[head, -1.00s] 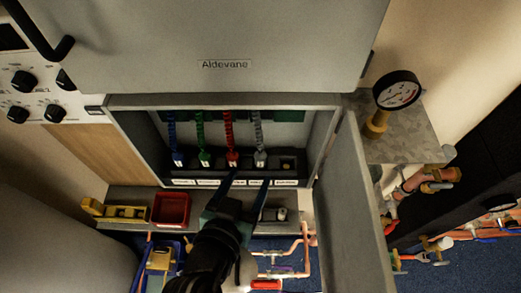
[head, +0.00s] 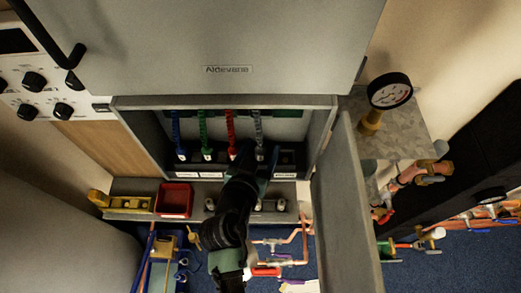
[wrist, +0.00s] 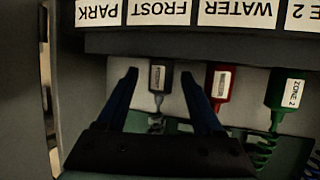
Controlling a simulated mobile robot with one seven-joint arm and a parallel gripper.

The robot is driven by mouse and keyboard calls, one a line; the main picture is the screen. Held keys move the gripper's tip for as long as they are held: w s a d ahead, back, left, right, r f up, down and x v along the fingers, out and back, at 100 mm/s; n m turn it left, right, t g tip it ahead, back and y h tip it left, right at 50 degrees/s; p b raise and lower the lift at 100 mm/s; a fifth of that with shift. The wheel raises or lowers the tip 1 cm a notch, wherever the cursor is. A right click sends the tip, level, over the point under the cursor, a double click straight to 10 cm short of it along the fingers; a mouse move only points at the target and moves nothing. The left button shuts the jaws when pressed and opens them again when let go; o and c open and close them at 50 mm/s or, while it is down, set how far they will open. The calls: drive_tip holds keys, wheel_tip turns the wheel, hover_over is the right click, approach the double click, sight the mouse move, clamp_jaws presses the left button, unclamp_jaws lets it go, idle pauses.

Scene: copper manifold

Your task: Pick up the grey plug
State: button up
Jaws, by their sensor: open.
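The grey plug (head: 260,155) hangs on a grey coiled cord in the open cabinet, right of the red plug (head: 231,153). In the wrist view the grey plug (wrist: 158,79) is upright between the two blue fingers of my gripper (wrist: 160,76), with a gap on each side. The fingers are open and empty. The red plug (wrist: 219,84) is just beyond the finger on the right in that view. In the head view my gripper and arm partly cover the area below the plug.
The green plug (wrist: 284,90) and the blue plug (head: 182,154) hang farther along the row. A labelled strip (wrist: 160,12) runs along the slots, including PARK, FROST and WATER. The cabinet door (head: 345,210) stands open at the right. A red tray (head: 174,200) sits below left.

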sight(259, 152)
clamp_jaws()
drive_tip(key=shift+r, duration=0.1)
idle(0.4)
drive_tip(key=shift+r, duration=0.8)
drive_tip(key=shift+s+a+r+b, duration=0.15)
drive_tip(key=shift+s+r+b, duration=0.3)
drive_tip(key=shift+r+b, duration=0.2)
drive_tip(key=s+a+b, duration=0.2)
drive_tip(key=s+b, duration=0.1)
drive_tip(key=s, duration=0.5)
drive_tip(key=s+a+b, duration=0.3)
drive_tip(key=s, duration=0.5)
drive_tip(key=shift+s+r, duration=0.2)
drive_tip(key=shift+r, duration=0.05)
